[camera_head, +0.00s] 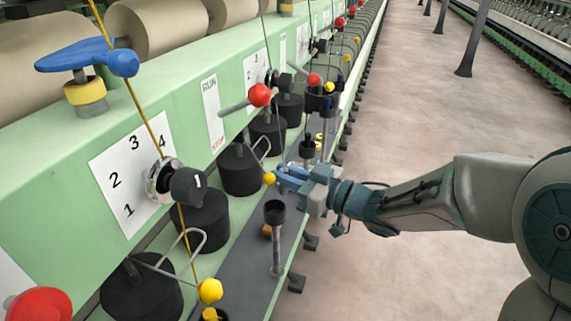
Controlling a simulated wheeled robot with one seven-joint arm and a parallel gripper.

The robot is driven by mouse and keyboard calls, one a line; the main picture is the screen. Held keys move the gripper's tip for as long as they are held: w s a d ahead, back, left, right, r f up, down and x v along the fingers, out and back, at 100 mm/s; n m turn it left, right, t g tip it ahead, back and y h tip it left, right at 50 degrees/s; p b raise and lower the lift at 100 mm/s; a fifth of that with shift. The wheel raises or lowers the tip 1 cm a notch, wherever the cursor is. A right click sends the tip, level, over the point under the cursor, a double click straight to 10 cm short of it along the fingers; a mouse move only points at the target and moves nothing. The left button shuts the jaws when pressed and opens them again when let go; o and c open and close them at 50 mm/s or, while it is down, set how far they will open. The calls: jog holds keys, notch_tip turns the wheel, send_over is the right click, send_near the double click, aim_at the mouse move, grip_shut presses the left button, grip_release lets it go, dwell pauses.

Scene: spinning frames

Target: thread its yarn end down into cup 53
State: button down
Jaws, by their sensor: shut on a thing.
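My gripper (284,177) reaches in from the right, with its blue fingers pointing left over the machine's front rail. It is shut, with a small yellow ball (269,179) at its fingertips. I cannot tell whether this ball is the yarn end; no strand clearly shows at it. A dark cup on a thin post (275,212) stands below and slightly left of the gripper. Another dark cup (307,150) stands just behind it. I can read no cup numbers, so I cannot tell which is cup 53. A golden yarn (143,110) runs down past the nearest dial.
Red-ball levers (260,95) and wire arms with yellow balls (209,290) stick out from the green frame (50,215). Several black cans (240,168) stand behind the rail. A blue-topped guide (88,60) is at upper left. The floor (420,110) at right is open.

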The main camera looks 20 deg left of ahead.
jog(key=shift+s+a, duration=0.1)
jog(key=shift+s, duration=0.4)
jog(key=shift+s+a+f+b, duration=0.15)
jog(key=shift+s+f+b, duration=0.1)
jog(key=shift+s+b, duration=0.25)
jog(key=shift+s+a+f+b, duration=0.2)
jog(key=shift+s+b, duration=0.15)
jog(key=shift+s, duration=0.2)
notch_tip(320, 180, down, 2)
jog(key=shift+w+b, duration=0.1)
jog(key=shift+b, duration=0.6)
jog(key=shift+f, duration=0.35)
jog(key=c, duration=1.3)
grip_release()
jog(key=shift+d, duration=0.1)
jog(key=s+d, duration=0.1)
jog(key=d, duration=1.2)
jog(key=shift+s+d, duration=0.25)
jog(key=shift+d, duration=0.1)
jog(key=shift+w, duration=0.1)
